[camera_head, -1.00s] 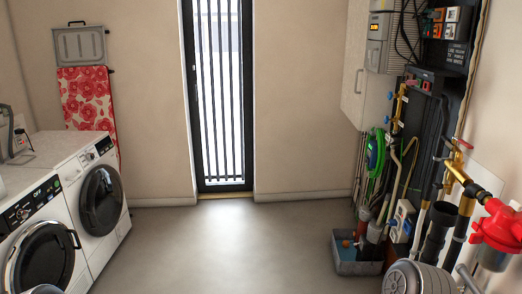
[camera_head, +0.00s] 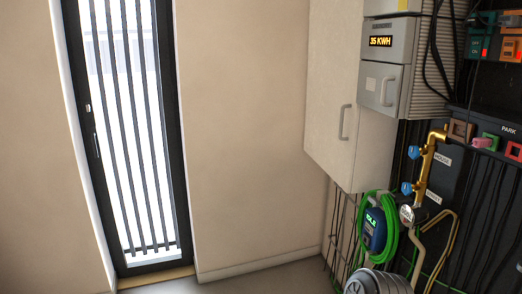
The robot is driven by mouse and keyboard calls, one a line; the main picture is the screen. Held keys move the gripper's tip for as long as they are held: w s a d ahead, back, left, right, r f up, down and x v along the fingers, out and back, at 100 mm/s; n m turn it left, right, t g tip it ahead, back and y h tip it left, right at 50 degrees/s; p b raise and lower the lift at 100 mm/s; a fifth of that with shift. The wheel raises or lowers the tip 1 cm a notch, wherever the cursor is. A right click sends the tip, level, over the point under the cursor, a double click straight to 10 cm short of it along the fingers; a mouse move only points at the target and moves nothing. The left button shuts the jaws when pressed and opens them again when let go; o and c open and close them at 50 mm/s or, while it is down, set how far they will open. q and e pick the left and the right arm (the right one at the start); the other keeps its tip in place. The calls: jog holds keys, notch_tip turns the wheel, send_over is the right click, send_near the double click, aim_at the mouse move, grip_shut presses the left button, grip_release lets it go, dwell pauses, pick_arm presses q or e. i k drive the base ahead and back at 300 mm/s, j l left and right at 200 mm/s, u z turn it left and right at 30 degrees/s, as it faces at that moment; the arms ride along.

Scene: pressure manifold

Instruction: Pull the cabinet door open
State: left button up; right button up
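The cream wall cabinet (camera_head: 324,62) hangs on the right side of the room, at the corner beside the equipment wall. Its door (camera_head: 365,145) carries a grey vertical bar handle (camera_head: 346,122) low on its face. The door looks shut, with no gap that I can make out. Neither of my grippers is in view. Nothing touches the handle.
Right of the cabinet is a grey meter box (camera_head: 380,86) reading 35 KWH, with its own handle. Below are brass pipework (camera_head: 426,165), a coiled green cable (camera_head: 391,228) and a blue device (camera_head: 375,231). A barred glass door (camera_head: 128,120) stands left. Some floor shows between.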

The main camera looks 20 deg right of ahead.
aim_at(332, 113)
jog(key=i+z, duration=0.45)
jog(key=i+j+z, duration=0.25)
jog(key=i+z, duration=0.25)
jog(key=i+j+z, duration=1.05)
jog(key=i+l, duration=0.05)
